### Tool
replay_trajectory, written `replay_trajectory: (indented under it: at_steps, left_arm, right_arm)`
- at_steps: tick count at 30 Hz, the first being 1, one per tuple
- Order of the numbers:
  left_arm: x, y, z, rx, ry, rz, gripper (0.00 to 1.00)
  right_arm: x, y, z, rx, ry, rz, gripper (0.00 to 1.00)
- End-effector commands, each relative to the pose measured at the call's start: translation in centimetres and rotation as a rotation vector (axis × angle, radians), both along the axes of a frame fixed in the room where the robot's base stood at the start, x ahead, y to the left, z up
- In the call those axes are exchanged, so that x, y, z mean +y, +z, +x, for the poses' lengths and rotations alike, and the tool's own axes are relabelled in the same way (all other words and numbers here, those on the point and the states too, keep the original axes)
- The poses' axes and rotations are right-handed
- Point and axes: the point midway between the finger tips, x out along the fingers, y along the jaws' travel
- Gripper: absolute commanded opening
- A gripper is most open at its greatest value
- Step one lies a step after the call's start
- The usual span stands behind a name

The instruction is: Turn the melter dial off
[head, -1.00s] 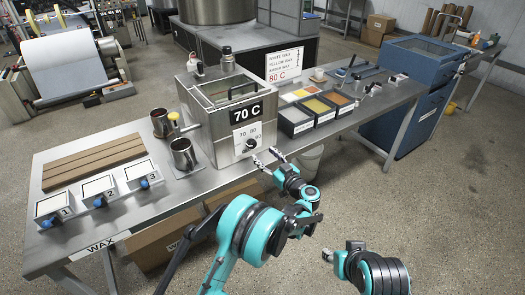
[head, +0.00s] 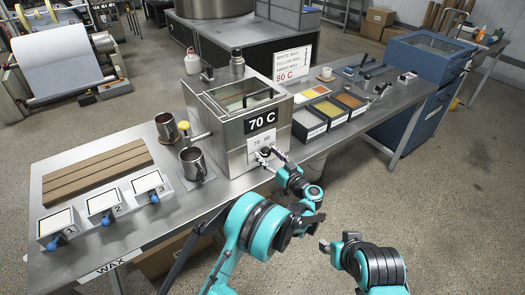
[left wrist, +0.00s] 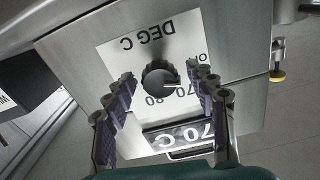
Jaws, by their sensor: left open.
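The melter (head: 236,118) is a steel box with a "70 C" sign and a white dial plate on its front. In the left wrist view the black round melter dial (left wrist: 160,78) sits on the plate, which appears upside down. A pale pointer mark on the dial points roughly right there, toward partly covered lettering. My left gripper (left wrist: 163,84) is open, with one finger on each side of the dial; contact is not clear. In the head view my left gripper (head: 269,156) covers most of the dial. My right gripper (head: 332,248) is low at right, away from the table.
Metal jugs (head: 193,163) stand left of the melter. Black bins (head: 309,122) of coloured wax sit on its right. Numbered trays (head: 104,207) and a brown slatted board (head: 98,172) lie at the table's left. The floor in front is open.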

Motion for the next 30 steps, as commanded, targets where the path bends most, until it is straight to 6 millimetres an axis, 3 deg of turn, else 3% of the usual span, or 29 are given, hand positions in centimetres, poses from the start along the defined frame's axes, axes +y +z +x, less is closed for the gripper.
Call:
replay_trajectory:
  at_steps: [6,12,17,30]
  left_arm:
    - [0.0,0.0,0.0,0.0,-0.001,0.0,0.54]
    - [0.0,0.0,0.0,0.0,0.0,0.0,0.06]
    - [0.0,-0.1,0.0,-0.009,0.0,-0.013,0.06]
    - [0.0,0.0,0.1,-0.197,0.001,-0.269,0.06]
  right_arm:
    - [0.0,0.0,0.0,0.0,0.0,0.0,0.4]
    - [0.0,0.0,0.0,0.0,0.0,0.0,0.4]
    - [0.0,-0.2,0.0,0.0,0.0,0.0,0.4]
    - [0.0,-1.7,0.0,0.0,0.0,0.0,0.4]
